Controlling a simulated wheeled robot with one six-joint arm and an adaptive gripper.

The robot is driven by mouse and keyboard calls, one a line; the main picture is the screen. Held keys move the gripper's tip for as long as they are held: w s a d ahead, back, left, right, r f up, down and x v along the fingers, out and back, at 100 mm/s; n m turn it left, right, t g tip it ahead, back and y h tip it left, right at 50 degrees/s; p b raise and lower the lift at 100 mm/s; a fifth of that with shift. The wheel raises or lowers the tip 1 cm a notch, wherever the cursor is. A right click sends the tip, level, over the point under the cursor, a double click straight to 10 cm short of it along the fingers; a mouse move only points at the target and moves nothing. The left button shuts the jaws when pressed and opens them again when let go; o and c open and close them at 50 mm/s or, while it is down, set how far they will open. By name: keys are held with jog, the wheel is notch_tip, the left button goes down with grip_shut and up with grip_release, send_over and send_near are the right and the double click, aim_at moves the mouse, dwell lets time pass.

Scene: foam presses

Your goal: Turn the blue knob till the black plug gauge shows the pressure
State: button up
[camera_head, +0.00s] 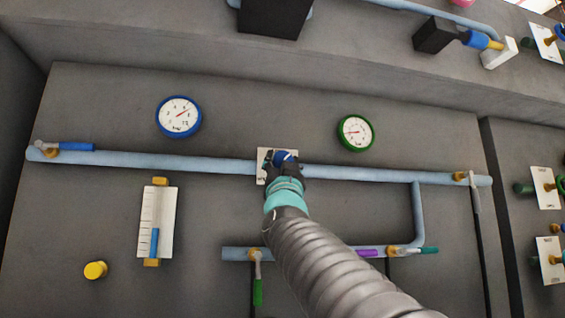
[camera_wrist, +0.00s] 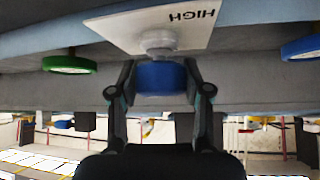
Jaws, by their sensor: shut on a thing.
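The blue knob (camera_wrist: 161,78) sits on a pale stem in front of a white plate (camera_wrist: 150,28) marked HIGH, which appears upside down in the wrist view. My gripper (camera_wrist: 155,88) has one finger on each side of the knob and is shut on it. In the head view my gripper (camera_head: 284,166) covers most of the knob (camera_head: 284,157) and part of its plate (camera_head: 264,157). A blue-rimmed dial (camera_head: 179,116) and a green-rimmed dial (camera_head: 355,133) hang above the pipe, their needles visible. I cannot make out a gauge with a black plug.
A light blue pipe (camera_head: 140,160) runs across the grey panel behind the knob. A scale with a blue column (camera_head: 156,222), a yellow knob (camera_head: 95,270) and a green-handled lever (camera_head: 258,290) are lower. A black box (camera_head: 436,35) stands on the ledge at top right.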

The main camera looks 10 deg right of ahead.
jog(key=m+g+h+p, duration=0.1)
jog(key=m+h, duration=0.1)
jog(key=m, duration=0.1)
jog(key=m+g+h+p, duration=0.1)
jog(key=m+h, duration=0.2)
jog(key=shift+a+r+h+p, duration=0.15)
jog(key=shift+h+p, duration=0.15)
jog(key=shift+m+g+h, duration=1.05)
jog(key=shift+m+g, duration=0.45)
jog(key=shift+m, duration=0.6)
jog(key=shift+m+g+h, duration=1.05)
jog(key=shift+m+g, duration=0.45)
jog(key=shift+m, duration=0.6)
jog(key=o, duration=1.2)
jog(key=shift+c, duration=0.2)
jog(key=v, duration=1.2)
